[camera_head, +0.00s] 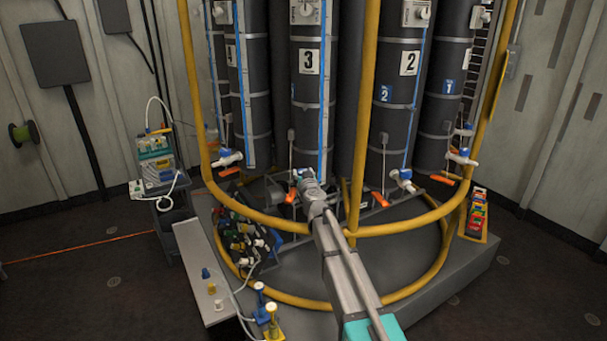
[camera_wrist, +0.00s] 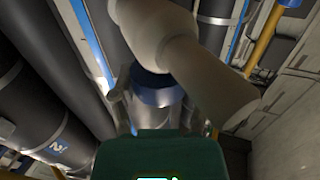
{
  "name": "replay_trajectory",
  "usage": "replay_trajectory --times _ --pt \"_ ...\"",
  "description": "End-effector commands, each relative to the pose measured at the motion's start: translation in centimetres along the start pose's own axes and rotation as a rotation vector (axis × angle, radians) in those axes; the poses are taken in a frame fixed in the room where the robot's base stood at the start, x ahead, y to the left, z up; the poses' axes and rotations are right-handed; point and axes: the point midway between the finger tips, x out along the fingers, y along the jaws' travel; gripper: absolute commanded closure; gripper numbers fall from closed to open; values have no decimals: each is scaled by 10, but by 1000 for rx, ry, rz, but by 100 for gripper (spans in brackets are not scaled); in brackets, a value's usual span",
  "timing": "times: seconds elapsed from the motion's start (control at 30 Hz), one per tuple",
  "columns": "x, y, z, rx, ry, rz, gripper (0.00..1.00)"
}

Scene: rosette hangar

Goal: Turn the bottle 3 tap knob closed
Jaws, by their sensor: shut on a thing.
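Bottle 3 (camera_head: 308,90) is a tall dark cylinder with a white "3" label, standing in the middle of the rack. Its tap (camera_head: 301,174), partly hidden by my gripper, sits near its foot, with an orange lever (camera_head: 291,196) just below. My gripper (camera_head: 309,182) reaches it from the front. In the wrist view my gripper (camera_wrist: 155,104) has its fingers on both sides of the blue-collared tap knob (camera_wrist: 154,82) and is shut on it. A large beige branched piece (camera_wrist: 185,55) crosses above and hides part of the grip.
A yellow round rail (camera_head: 380,229) rings the bottles, and my arm passes over it. Bottle 2 (camera_head: 397,100) and its tap (camera_head: 403,180) stand to the right. A grey bench (camera_head: 199,262) and a cart (camera_head: 170,222) are at left. Open floor lies on both sides.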

Motion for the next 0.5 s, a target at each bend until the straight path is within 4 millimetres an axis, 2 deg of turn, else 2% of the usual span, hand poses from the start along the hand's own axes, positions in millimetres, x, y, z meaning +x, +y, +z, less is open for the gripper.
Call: replay_trajectory --times 0.5 --pt "2 0 0 0 0 106 87"
